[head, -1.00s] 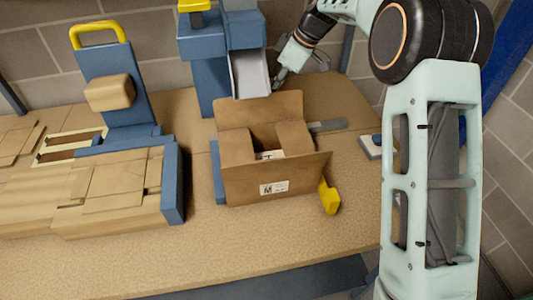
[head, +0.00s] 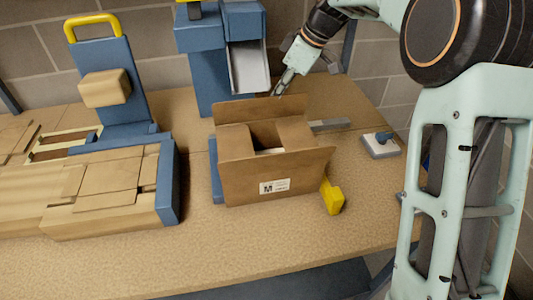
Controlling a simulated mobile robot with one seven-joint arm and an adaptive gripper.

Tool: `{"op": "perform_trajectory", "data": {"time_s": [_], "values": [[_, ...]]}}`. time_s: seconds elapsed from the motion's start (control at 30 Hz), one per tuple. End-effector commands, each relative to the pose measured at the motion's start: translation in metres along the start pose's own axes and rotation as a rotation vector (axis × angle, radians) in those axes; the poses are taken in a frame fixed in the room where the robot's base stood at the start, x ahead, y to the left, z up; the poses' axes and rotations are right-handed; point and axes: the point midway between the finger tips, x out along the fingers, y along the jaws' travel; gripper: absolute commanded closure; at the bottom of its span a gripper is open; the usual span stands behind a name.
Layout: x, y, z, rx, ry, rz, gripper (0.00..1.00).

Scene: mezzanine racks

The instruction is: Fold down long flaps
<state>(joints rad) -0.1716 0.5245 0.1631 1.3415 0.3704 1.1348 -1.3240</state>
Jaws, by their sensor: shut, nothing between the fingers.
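An open cardboard box (head: 235,180) stands on the workbench, with a white printed label (head: 274,187) on its front side. The far long flap (head: 240,112) stands up, leaning back. The near long flap (head: 300,163) rises at the front edge. The two short flaps (head: 236,140) look folded inward, with a gap between them; what lies inside is mostly hidden. My gripper (head: 281,88) is shut and empty, just behind the top right corner of the far long flap. I cannot tell whether it touches the flap.
A blue dispenser with a grey chute (head: 248,68) stands close behind the box. A yellow piece (head: 332,196) sits at the box's right front corner. A small grey device (head: 380,145) lies to the right. Flat cardboard blanks (head: 110,185) fill the left. The bench front is clear.

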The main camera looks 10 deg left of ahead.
Motion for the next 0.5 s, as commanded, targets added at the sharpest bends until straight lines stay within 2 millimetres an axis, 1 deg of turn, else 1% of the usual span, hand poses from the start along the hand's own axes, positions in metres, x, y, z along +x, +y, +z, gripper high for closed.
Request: {"op": "perform_trajectory", "data": {"time_s": [0.5], "values": [[-0.006,-0.027,0.015,-0.001,0.001,0.002,1.00]]}}
